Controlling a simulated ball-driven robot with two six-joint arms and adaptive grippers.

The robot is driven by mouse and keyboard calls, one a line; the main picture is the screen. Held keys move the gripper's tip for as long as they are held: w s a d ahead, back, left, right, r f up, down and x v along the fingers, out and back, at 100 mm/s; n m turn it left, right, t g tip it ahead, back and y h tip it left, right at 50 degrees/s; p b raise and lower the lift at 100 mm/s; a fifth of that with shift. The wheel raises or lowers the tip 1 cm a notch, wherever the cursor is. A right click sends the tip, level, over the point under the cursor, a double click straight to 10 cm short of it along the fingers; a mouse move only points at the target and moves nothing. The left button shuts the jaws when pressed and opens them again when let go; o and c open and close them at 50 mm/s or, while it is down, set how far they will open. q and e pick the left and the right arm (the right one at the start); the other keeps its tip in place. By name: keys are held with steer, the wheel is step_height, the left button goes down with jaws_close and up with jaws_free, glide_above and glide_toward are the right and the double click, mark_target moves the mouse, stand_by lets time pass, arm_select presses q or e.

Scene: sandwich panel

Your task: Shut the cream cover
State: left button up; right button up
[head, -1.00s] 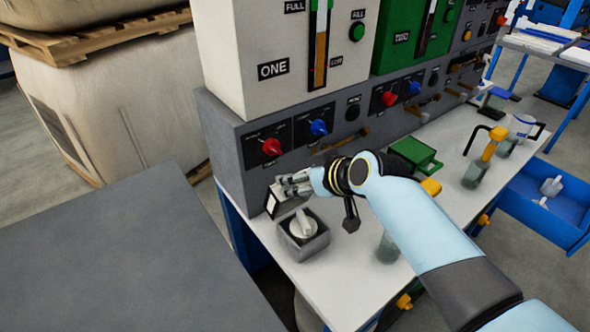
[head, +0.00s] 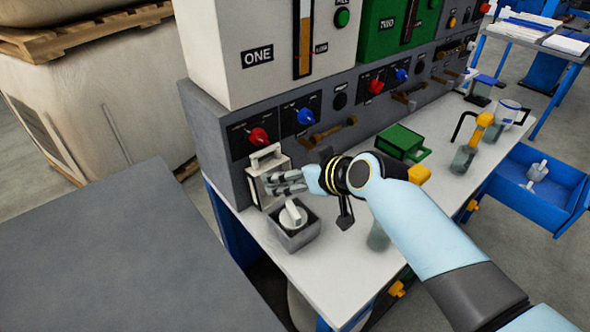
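The cream cover (head: 262,190) is at the lower left of the grey panel front, below the red knob. It stands nearly upright, with a cream handle (head: 264,152) at its top edge. I cannot tell whether it lies flush with the panel. My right gripper (head: 280,184) is in front of the cover, its fingers pointing left and overlapping its right part. Contact is not clear, and the small fingers do not show whether they are open or shut. My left gripper is not in view.
A grey box with a white rotary knob (head: 293,215) stands on the white bench right below the gripper. A red knob (head: 259,137) and a blue knob (head: 306,117) are on the panel above.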

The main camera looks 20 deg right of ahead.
steer(key=v, duration=1.2)
stand_by(0.3)
